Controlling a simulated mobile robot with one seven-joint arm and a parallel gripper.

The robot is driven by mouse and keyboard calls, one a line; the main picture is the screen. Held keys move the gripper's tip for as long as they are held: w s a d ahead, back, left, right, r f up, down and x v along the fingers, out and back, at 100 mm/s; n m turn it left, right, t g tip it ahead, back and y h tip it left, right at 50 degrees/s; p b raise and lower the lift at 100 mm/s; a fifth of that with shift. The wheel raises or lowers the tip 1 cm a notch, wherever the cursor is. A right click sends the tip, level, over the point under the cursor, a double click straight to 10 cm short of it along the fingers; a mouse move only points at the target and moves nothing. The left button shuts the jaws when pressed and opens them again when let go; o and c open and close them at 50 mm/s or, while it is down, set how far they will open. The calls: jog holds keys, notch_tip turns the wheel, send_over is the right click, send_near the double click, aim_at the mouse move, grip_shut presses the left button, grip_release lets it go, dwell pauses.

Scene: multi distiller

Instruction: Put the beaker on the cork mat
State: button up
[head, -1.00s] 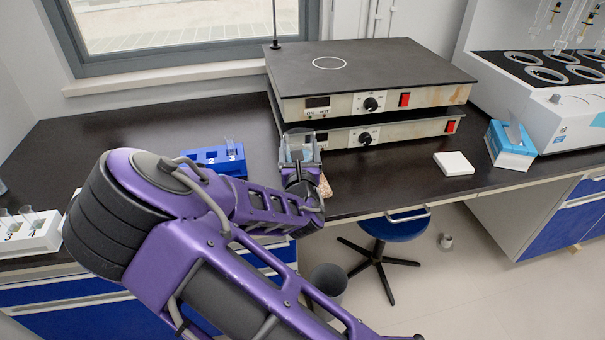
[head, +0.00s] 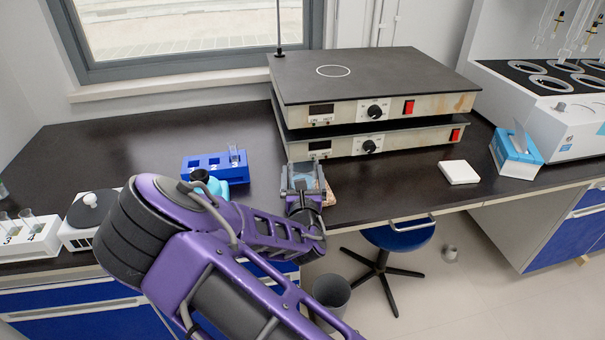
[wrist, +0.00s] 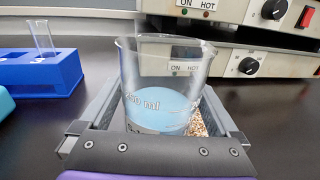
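The beaker (wrist: 160,88) is clear glass with pale blue liquid and white marks. It stands upright between the fingers of my gripper (wrist: 163,100), with a finger close against each side. My gripper appears shut on it. In the head view my gripper (head: 302,176) is at the bench's front edge, below the lower hot plate, and mostly hides the beaker. The cork mat (head: 327,191) shows at the right of my gripper, partly covered. In the wrist view its speckled surface (wrist: 199,126) shows behind and right of the beaker's base. I cannot tell whether the base touches it.
Two stacked hot plates (head: 375,75) stand right behind my gripper. A blue tube rack (head: 215,166) is to the left, with a cyan object (head: 238,172) in front. A white block (head: 459,172) and a tissue box (head: 515,153) are to the right.

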jog(key=shift+r, duration=0.15)
jog(key=shift+s, duration=0.2)
jog(key=s, duration=0.7)
jog(key=s+d+p, duration=0.1)
jog(key=s, duration=0.3)
jog(key=shift+s+d, duration=0.1)
jog(key=shift+s, duration=0.2)
jog(key=shift+r, duration=0.1)
